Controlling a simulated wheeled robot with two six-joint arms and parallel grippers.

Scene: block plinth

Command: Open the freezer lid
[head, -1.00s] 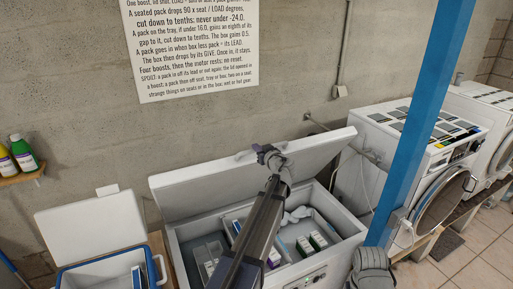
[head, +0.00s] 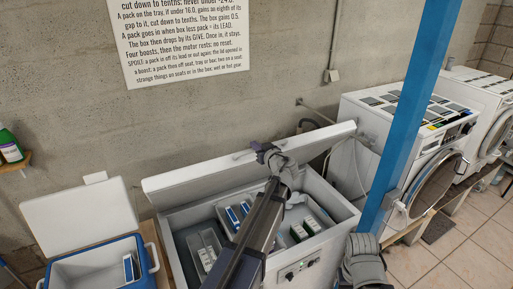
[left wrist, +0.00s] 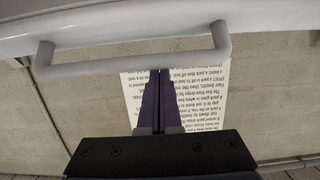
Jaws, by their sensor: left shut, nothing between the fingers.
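The white chest freezer (head: 330,222) stands with its lid (head: 205,184) raised at a slant; part of the inner face shows. A pale bar handle (head: 240,155) sits at the lid's upper edge and spans the top of the left wrist view (left wrist: 120,70). My left gripper (head: 257,147) is at that edge, beside the handle. Its dark purple fingers (left wrist: 160,75) are shut and empty, tips at the bar; I cannot tell whether they touch it. My left arm hides part of the interior. My right gripper is not in view.
Packs (head: 232,217) and trays lie inside the freezer. A blue cooler (head: 90,268) with a raised white lid stands left. A blue post (head: 405,130) rises at right before a washing machine (head: 365,115). A printed sign (head: 185,50) hangs on the wall behind.

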